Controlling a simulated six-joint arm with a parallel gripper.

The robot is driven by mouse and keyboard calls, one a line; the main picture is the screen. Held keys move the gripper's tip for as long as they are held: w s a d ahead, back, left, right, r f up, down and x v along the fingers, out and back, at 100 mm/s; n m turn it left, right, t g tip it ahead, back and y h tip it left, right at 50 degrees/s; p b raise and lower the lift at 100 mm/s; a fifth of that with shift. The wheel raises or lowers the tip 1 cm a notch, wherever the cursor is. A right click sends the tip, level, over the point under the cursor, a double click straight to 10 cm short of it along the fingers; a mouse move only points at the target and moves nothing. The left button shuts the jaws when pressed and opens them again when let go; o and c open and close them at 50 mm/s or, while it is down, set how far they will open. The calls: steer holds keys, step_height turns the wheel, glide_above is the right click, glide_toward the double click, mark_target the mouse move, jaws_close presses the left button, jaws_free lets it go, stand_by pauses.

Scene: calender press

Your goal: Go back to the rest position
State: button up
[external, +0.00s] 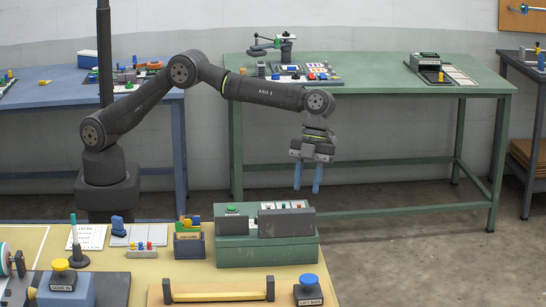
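My gripper (307,188) hangs from my dark grey arm, right of the middle of the external view, with its two blue fingers pointing down. The fingers stand apart with a clear gap and nothing between them, so it is open and empty. In the picture the fingertips are above the green machine box (267,250), with a gap between them and its top. The box carries a green button (232,210) and grey housings. How far the gripper is from the box in depth is hard to tell.
The yellow-topped front table (175,270) holds a bar handle (218,291), a blue-topped button (308,290), a yellow-topped button (61,273) and small holders. A green table (400,110) stands behind my gripper, and a blue table (50,100) stands at back left. Floor shows at right.

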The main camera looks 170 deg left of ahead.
steer(key=x, duration=0.7)
steer(key=shift+f, duration=0.1)
steer(key=shift+d+f+n, duration=0.1)
steer(key=shift+f+n, duration=0.05)
steer(key=shift+n, duration=0.15)
steer(key=n, duration=0.1)
steer(key=n+y, duration=0.1)
steer(key=n, duration=0.1)
steer(key=shift+d+n+t+y, duration=0.15)
steer(key=shift+n+t+y, duration=0.15)
steer(key=n, duration=0.2)
steer(key=n+y, duration=0.1)
steer(key=n, duration=0.1)
steer(key=shift+d+n+y, duration=0.15)
steer(key=shift+n+y, duration=0.15)
steer(key=n+y, duration=0.1)
steer(key=n, duration=0.1)
steer(key=n+g, duration=0.1)
steer(key=n, duration=0.1)
steer(key=shift+w+d+n+y, duration=0.1)
steer(key=shift+d+n+y, duration=0.05)
steer(key=shift+n+y, duration=0.25)
steer(key=shift+w+n+g+y, duration=0.1)
steer(key=shift+n+g+y, duration=0.45)
steer(key=shift+n, duration=1.45)
